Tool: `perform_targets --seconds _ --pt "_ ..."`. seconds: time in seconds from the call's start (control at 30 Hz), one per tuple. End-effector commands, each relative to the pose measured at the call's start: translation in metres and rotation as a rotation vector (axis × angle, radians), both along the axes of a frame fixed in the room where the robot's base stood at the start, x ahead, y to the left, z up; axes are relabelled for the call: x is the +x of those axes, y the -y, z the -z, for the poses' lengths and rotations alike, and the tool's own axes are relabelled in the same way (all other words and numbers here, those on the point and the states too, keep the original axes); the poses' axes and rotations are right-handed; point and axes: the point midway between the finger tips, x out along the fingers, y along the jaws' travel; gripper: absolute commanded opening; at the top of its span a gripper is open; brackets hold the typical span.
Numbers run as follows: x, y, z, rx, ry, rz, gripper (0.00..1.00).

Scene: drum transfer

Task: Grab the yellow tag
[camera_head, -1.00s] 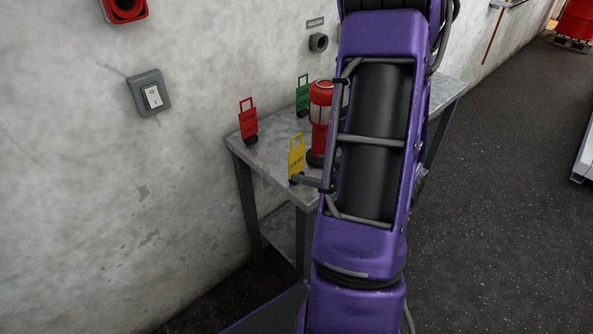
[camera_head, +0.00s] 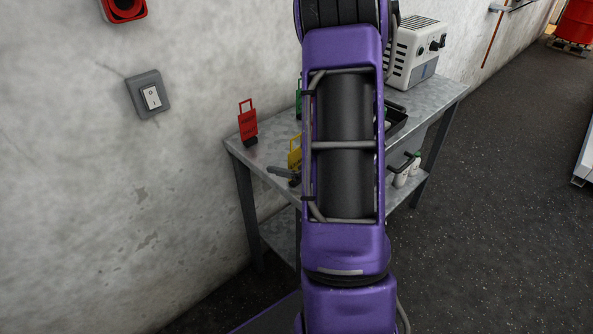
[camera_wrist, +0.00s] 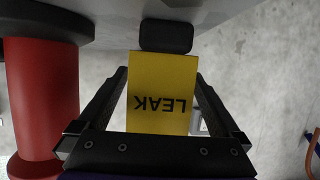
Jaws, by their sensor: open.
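The yellow tag (camera_head: 294,148) stands on the metal table, partly hidden behind my arm in the head view. In the wrist view the yellow tag (camera_wrist: 160,85) fills the middle, its word LEAK upside down, with a dark block (camera_wrist: 166,36) at its base. My gripper (camera_wrist: 162,78) is open, with one finger on each side of the tag. Narrow gaps seem to show beside the tag near the fingertips; contact cannot be told. In the head view only a grey finger of my gripper (camera_head: 281,172) shows beside the tag.
A red cylinder (camera_wrist: 42,100) stands close to the left in the wrist view. On the table (camera_head: 262,152) are a red tag (camera_head: 247,123), a green tag (camera_head: 298,97) mostly hidden, and a beige machine (camera_head: 415,50). A wall (camera_head: 190,160) runs behind.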

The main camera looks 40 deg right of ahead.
Motion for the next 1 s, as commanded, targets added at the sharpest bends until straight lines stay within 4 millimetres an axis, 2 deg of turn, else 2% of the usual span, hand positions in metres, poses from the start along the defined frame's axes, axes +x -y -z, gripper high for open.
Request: perform_targets --seconds 0.03,0.07,0.4,0.47,0.67,0.77,1.0 --pt "0.0 0.0 0.0 0.0 0.0 0.0 0.95" --pt "0.0 0.0 0.0 0.0 0.0 0.0 0.89" --pt "0.0 0.0 0.0 0.0 0.0 0.0 0.28" --pt "0.0 0.0 0.0 0.0 0.0 0.0 0.19" --pt "0.0 0.0 -0.001 -0.001 0.0 0.0 0.19" --pt "0.0 0.0 -0.008 -0.002 0.002 0.0 0.19" --pt "0.0 0.0 -0.055 -0.003 0.005 0.001 0.19"
